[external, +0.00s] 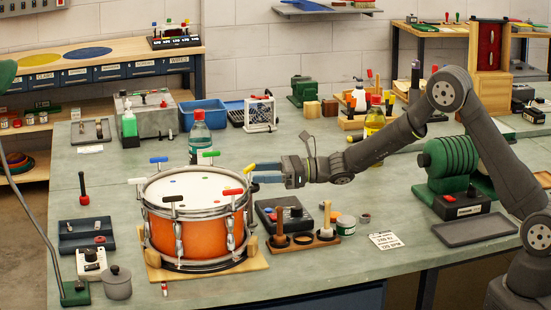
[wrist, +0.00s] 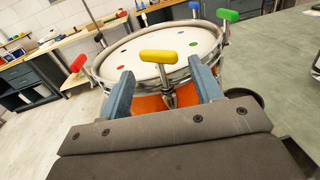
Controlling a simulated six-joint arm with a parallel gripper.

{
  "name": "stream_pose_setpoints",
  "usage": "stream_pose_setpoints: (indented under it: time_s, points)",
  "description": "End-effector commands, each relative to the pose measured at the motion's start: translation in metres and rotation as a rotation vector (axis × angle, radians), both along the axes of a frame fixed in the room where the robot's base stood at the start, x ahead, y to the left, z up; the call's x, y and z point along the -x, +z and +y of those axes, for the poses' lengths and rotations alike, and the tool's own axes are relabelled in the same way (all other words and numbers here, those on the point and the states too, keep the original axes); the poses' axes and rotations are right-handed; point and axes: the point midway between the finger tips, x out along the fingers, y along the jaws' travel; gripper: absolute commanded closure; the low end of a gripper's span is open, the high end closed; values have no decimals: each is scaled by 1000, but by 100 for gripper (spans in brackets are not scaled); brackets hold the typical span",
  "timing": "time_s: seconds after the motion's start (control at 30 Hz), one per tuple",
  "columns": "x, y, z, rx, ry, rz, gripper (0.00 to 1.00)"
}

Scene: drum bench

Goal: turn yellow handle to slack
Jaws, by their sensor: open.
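The yellow handle (wrist: 158,56) is a T-shaped key on the near rim of the orange drum (external: 188,235); its crossbar lies roughly level across the wrist view. It also shows as a small yellow bit in the external view (external: 249,168), at the drum's right side. My gripper (wrist: 162,76) is open, with its blue-grey fingers apart on either side of the handle's stem, and the crossbar appears just beyond the tips. In the external view, my gripper (external: 256,173) reaches in from the right, level with the rim. Contact with the handle cannot be told.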

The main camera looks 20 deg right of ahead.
Motion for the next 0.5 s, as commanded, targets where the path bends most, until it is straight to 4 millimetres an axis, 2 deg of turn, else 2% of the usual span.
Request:
stream_pose_setpoints:
  time_s: [0.03,0.2,0.5]
  points:
    - [0,-1,9,0,2,0,41]
    - [-4,-1,27,0,1,0,41]
    - [-5,0,34,0,1,1,41]
